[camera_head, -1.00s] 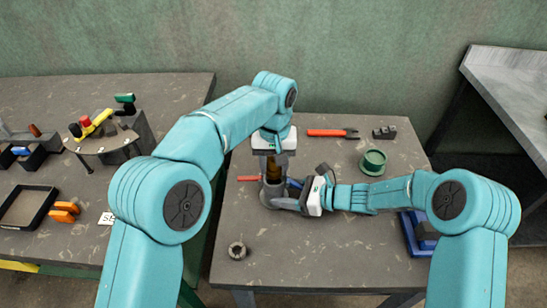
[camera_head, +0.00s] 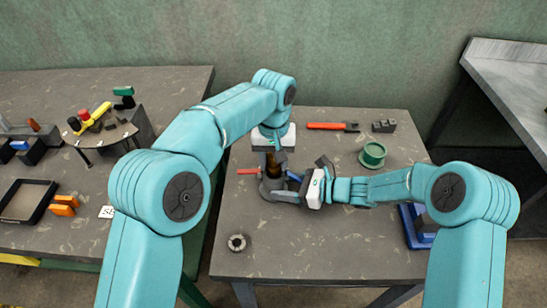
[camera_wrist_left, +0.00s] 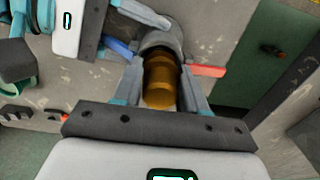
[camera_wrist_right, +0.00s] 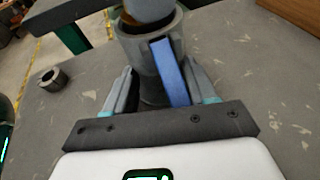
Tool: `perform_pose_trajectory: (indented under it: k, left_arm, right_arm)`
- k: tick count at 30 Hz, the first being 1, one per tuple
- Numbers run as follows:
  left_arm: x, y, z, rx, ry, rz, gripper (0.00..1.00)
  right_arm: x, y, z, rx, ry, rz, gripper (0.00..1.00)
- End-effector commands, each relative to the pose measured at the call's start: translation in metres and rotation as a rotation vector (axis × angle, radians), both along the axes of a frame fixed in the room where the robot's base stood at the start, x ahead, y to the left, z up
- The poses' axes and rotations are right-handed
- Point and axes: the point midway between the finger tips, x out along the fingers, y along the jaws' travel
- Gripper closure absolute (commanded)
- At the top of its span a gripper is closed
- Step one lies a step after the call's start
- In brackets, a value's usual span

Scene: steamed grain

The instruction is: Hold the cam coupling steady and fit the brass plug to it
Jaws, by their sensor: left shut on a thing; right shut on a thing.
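The brass plug (camera_head: 273,165) is upright in my left gripper (camera_head: 272,154), which is shut on it from above. In the left wrist view the brass plug (camera_wrist_left: 160,82) shows between the fingers, its far end at the mouth of the grey cam coupling (camera_wrist_left: 160,40). I cannot tell how deep it sits. The cam coupling (camera_head: 270,189) stands on the table, with a red lever (camera_wrist_left: 208,71) and a blue lever (camera_wrist_right: 170,75) on its sides. My right gripper (camera_wrist_right: 160,95) is shut on the coupling's body from the right. A sliver of brass shows at the coupling's rim.
A red-handled tool (camera_head: 330,126), a grey block (camera_head: 384,126) and a green cup (camera_head: 373,154) are behind. A blue tray (camera_head: 412,230) is at the right. The table's front middle is clear.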

Motion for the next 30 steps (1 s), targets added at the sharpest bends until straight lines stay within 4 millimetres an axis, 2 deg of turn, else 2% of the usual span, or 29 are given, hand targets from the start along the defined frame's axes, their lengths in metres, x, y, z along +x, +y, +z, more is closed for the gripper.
perform_pose_trajectory:
  k: [30]
  left_arm:
    - [-0.0004, -0.0003, -0.0057, 0.0, -0.001, 0.0, 1.0]
  right_arm:
    - [0.0004, 0.0001, 0.0013, 0.002, -0.002, -0.001, 0.61]
